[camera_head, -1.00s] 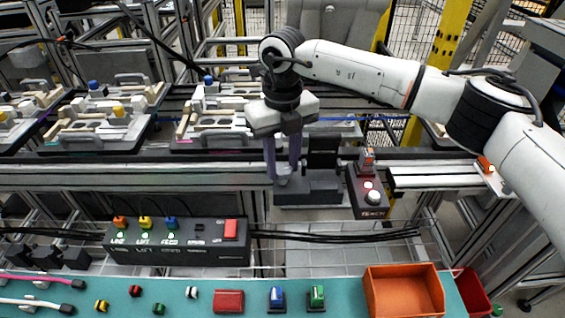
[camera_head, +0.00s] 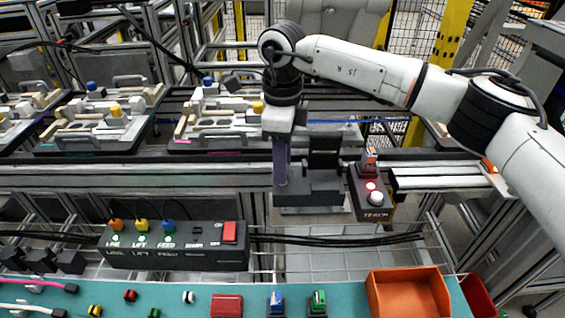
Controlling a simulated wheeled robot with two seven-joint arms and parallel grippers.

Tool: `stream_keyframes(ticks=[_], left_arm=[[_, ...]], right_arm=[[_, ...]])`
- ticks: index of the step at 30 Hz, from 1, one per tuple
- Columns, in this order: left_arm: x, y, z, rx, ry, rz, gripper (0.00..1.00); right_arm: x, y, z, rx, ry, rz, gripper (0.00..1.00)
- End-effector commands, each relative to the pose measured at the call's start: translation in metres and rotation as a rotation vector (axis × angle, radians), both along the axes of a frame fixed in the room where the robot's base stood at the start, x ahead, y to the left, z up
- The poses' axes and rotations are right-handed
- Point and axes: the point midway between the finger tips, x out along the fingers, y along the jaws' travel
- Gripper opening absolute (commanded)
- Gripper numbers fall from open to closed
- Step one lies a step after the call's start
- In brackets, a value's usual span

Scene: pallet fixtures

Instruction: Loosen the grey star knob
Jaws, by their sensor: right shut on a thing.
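My right gripper (camera_head: 281,180) points straight down over a dark grey block fixture (camera_head: 318,190) beyond the control box. Its fingers are shut at the left end of this fixture, where the grey star knob is. The fingers now line up one behind the other, so they look like a single purple-grey bar, and they hide the knob almost wholly. I cannot see how far the knob has turned. My left gripper is not in view.
A box with a red button and a white button (camera_head: 375,198) stands just right of the fixture. A black control box (camera_head: 178,258) with coloured knobs is nearer. Pallets (camera_head: 215,130) stand behind on the rail. An orange bin (camera_head: 408,292) is at front right.

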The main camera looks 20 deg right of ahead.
Motion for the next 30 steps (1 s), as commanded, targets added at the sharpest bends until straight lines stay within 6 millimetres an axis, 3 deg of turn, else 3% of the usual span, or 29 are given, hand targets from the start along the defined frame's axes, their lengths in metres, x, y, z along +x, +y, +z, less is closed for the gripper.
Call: stream_keyframes(ticks=[18,30], left_arm=[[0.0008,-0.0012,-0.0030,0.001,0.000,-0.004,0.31],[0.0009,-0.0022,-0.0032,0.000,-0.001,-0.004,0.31]], right_arm=[[0.0010,0.0002,0.0020,0.003,-0.004,0.532,0.09],[0.0011,0.0002,0.0023,0.003,-0.005,0.689,0.09]])
